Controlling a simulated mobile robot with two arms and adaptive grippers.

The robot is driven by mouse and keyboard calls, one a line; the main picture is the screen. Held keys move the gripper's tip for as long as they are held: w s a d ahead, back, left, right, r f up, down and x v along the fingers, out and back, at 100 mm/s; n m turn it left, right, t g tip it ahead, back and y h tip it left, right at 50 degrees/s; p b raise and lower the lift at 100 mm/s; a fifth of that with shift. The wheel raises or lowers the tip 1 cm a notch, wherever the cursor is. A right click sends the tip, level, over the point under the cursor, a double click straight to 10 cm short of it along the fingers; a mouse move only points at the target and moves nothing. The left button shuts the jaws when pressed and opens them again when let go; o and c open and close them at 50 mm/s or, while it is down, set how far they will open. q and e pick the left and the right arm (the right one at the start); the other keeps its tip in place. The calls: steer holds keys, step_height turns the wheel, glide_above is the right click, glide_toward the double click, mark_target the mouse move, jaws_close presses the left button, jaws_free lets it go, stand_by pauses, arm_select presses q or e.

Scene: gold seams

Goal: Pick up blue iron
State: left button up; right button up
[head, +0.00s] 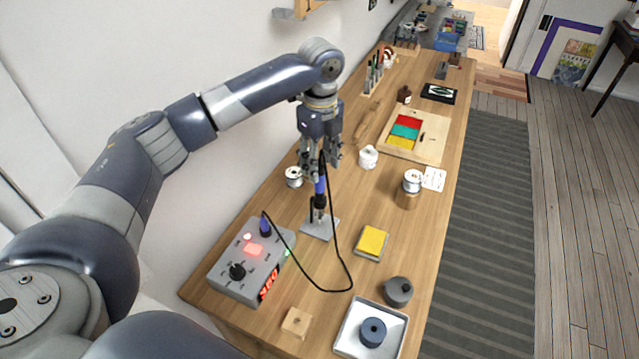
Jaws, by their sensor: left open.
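The blue iron (320,187) stands upright in a small stand with a pale flat base (319,228) on the wooden workbench. A black cord runs from it in a loop over the bench to a grey control box (246,262) with a red display. My left gripper (320,172) points down over the iron, its open fingers around or just beside the iron's upper part. I cannot tell whether the fingers touch it. The iron's top is partly hidden by the gripper. My right gripper is not in view.
Right of the stand lies a yellow sponge (371,242) in a tray. White spools (293,176) stand near the gripper. A metal tray (392,333) with a dark blue roll is at the front. A board with coloured panels (428,137) lies farther back. A white wall borders the bench's left.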

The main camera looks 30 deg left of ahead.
mark_target(320, 179)
arm_select(q)
steer(key=shift+f, duration=0.4)
steer(key=f+p, duration=0.2)
steer(key=f, duration=0.2)
steer(key=shift+s+f, duration=0.2)
steer(key=shift+f, duration=0.15)
steer(key=shift+w+f, duration=0.1)
jaws_close()
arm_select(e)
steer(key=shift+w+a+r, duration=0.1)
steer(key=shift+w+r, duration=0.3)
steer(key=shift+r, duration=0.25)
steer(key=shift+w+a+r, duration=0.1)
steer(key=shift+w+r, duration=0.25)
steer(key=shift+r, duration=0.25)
